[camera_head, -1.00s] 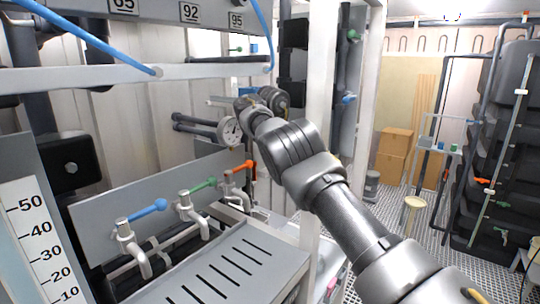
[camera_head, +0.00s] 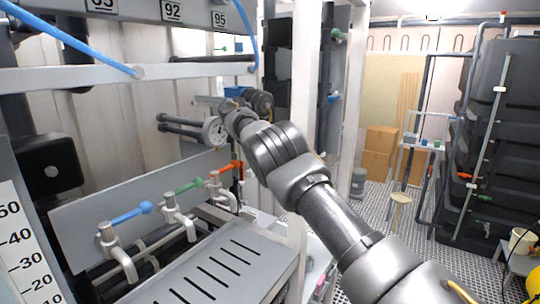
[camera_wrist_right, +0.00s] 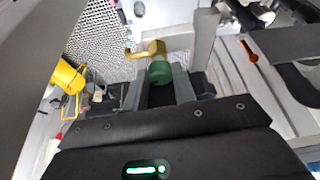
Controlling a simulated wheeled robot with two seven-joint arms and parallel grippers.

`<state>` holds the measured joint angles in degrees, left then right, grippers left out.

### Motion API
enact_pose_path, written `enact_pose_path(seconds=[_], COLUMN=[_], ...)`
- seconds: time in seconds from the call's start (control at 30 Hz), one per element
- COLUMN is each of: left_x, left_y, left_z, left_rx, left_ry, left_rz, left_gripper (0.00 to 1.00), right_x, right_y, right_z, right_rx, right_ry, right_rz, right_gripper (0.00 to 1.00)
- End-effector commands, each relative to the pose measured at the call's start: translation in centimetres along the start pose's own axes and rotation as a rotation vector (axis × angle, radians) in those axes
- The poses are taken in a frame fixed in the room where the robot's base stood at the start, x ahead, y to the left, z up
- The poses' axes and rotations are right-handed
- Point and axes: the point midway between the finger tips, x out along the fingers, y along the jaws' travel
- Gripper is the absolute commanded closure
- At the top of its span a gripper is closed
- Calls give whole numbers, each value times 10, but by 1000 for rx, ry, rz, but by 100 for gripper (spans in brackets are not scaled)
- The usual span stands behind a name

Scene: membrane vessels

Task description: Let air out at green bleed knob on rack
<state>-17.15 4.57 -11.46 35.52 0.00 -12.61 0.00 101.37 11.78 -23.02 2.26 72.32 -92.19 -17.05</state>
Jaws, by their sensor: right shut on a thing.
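The green bleed knob (camera_wrist_right: 160,73) sits on a brass fitting (camera_wrist_right: 152,50) in the right wrist view. My right gripper (camera_wrist_right: 160,88) is shut on the knob, with one dark finger on each side. In the head view my right arm reaches up to the rack beside a round pressure gauge (camera_head: 214,132). The arm's wrist hides the fingers and the knob there. My left gripper is out of view.
Taps with blue (camera_head: 132,214), green (camera_head: 184,188) and red (camera_head: 227,168) handles stand above a slotted grey tray (camera_head: 215,275). A white post (camera_head: 305,60) stands close to my right arm. Boxes (camera_head: 380,150) and black tanks (camera_head: 495,130) stand farther right.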

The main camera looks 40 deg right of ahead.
Motion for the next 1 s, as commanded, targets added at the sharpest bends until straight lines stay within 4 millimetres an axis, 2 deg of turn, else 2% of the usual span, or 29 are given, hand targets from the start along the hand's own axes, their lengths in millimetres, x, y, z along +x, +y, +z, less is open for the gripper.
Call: enact_pose_path(seconds=[0.33, 0.77, 0.8, 0.93, 1.0], left_x=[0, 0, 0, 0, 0], left_y=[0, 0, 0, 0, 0], left_z=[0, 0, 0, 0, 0], left_rx=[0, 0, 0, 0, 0], left_ry=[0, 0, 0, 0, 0], left_rz=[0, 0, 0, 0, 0], left_gripper=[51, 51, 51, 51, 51], right_x=[0, 0, 0, 0, 0], right_y=[-2, -2, -2, -2, -2], right_z=[-1, -1, -1, -1, -1], right_rx=[227, 269, 269, 269, 268], right_ry=[2, 3, 3, 2, 2], right_rz=[96, 112, 112, 112, 112], right_gripper=[96, 96, 71, 54, 51])
